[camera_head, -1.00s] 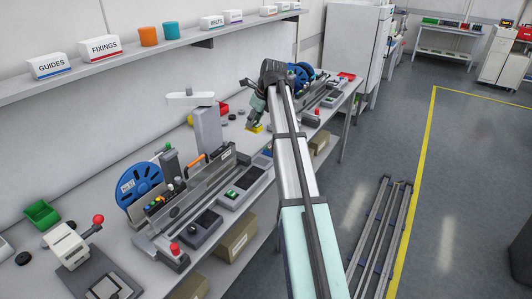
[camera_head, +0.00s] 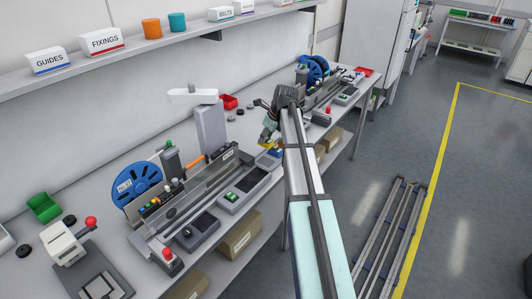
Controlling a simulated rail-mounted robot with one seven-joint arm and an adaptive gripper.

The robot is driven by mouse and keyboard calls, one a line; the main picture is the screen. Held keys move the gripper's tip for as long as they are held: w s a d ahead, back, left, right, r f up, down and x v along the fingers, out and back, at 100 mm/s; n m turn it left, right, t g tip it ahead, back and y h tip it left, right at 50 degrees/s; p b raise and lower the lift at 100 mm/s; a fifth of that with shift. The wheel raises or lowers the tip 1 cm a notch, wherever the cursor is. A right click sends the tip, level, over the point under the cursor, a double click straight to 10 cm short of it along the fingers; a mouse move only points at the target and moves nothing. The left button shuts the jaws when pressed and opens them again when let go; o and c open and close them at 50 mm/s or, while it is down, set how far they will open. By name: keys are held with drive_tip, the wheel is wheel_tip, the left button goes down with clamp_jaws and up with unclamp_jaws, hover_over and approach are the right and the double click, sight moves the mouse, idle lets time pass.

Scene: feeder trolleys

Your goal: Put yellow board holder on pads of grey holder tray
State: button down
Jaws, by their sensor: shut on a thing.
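My gripper (camera_head: 268,137) is small and far off in the head view, above the bench near the end of the closest feeder trolley. I cannot tell for sure which grey part is the holder tray.
A grey feeder unit with a blue reel (camera_head: 137,184) stands left of my gripper, beside a grey post (camera_head: 210,128). A red bin (camera_head: 228,102) and a green bin (camera_head: 44,207) sit on the bench. A shelf (camera_head: 130,50) runs above.

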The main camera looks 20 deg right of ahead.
sight(272, 143)
wheel_tip(272, 143, down, 9)
drive_tip(key=shift+p, duration=0.8)
drive_tip(key=shift+f, duration=0.2)
drive_tip(key=c, duration=0.8)
unclamp_jaws()
drive_tip(key=shift+o, duration=0.2)
drive_tip(key=shift+r, duration=0.15)
drive_tip(key=b+v, duration=0.2)
drive_tip(key=v, duration=1)
drive_tip(key=shift+d, duration=0.1)
